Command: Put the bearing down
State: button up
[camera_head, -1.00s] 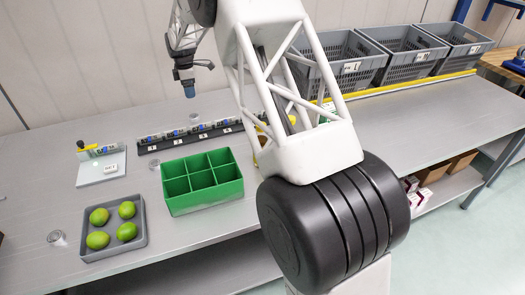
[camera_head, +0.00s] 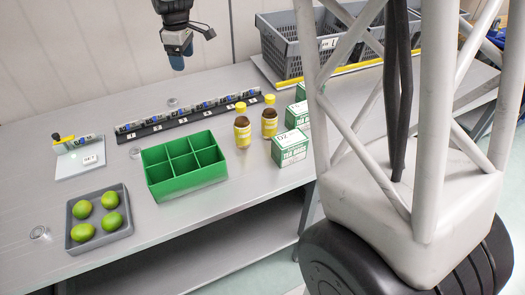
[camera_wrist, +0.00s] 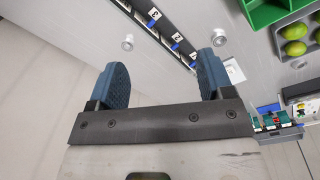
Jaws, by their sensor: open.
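My gripper (camera_head: 177,62) hangs above the back of the table in the head view. In the wrist view its two blue fingers (camera_wrist: 163,82) are wide apart with nothing between them. Small round silver pieces that may be bearings lie on the table: one behind the black rack (camera_head: 172,101), one by the green bin (camera_head: 135,153), one at the front left (camera_head: 40,232). Two such pieces show in the wrist view, one left of the rack (camera_wrist: 127,42) and one near the right fingertip (camera_wrist: 218,38). Which one is the task's bearing I cannot tell.
A black numbered rack (camera_head: 155,131) holds several cylinders. A green divided bin (camera_head: 172,190), a grey tray (camera_head: 98,240) with limes, a white plate with a device (camera_head: 80,160), two brown bottles (camera_head: 242,130), tea boxes (camera_head: 290,148) and a grey crate (camera_head: 285,45) stand around.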

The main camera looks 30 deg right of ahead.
jog(key=s+d+m, duration=0.1)
jog(key=s+m, duration=0.3)
jog(key=s, duration=1)
jog(key=s+d+f+m+t, duration=0.1)
jog(key=s+d+m, duration=0.1)
jog(key=s, duration=1.3)
jog(key=s+d+f+m, duration=0.1)
jog(key=s+m, duration=0.4)
jog(key=s, duration=1)
jog(key=shift+d+m+t, duration=0.25)
jog(key=shift+m+t, duration=0.05)
jog(key=shift+o, duration=0.4)
